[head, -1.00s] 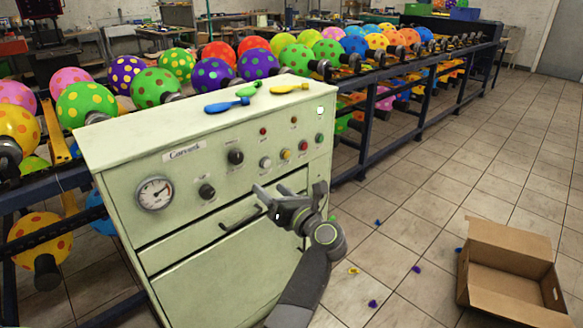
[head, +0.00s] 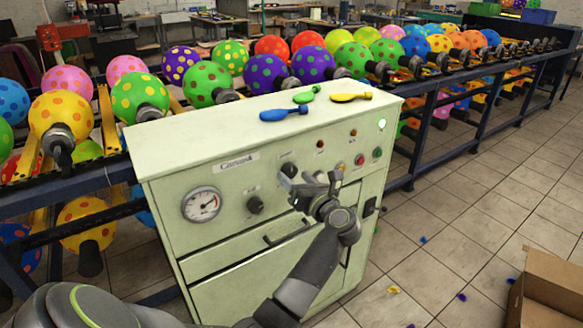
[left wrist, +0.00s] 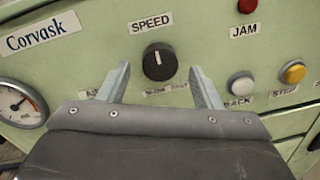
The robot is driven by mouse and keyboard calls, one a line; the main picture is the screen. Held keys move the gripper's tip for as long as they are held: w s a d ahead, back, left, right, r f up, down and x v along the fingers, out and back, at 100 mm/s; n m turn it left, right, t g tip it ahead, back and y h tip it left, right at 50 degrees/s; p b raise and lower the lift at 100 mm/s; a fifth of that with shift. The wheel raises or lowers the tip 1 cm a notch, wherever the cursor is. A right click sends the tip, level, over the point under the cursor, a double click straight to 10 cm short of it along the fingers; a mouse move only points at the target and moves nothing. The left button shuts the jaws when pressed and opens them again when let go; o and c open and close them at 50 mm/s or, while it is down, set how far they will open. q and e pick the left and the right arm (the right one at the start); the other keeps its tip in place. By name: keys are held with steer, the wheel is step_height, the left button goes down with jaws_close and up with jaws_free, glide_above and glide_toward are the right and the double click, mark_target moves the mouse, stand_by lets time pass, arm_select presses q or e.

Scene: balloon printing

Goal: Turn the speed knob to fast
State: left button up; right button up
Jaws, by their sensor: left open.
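The black speed knob (left wrist: 158,62) is on the pale green machine front (head: 335,215), under the label "SPEED". Its white mark points roughly straight up. Labels below it read "SLOW" and, partly blurred, "FAST". My left gripper (left wrist: 159,76) is open, with one finger on each side of the knob and a gap on both sides in the left wrist view. I cannot tell how far the fingertips are from the panel. In the head view the speed knob (head: 288,170) is just behind the left gripper (head: 308,184). My right gripper is out of view.
A gauge (head: 202,204) and another black knob (head: 254,205) are to the left. Several buttons, including a yellow one (left wrist: 292,72), are to the right. Deflated balloons (head: 284,113) lie on top. A drawer handle (head: 283,235) is below. A cardboard box (head: 550,290) stands on the floor.

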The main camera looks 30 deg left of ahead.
arm_select(q)
steer(key=shift+x, duration=0.85)
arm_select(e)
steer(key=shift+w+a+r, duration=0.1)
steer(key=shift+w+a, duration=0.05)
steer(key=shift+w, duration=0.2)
arm_select(q)
steer(key=shift+c, duration=0.3)
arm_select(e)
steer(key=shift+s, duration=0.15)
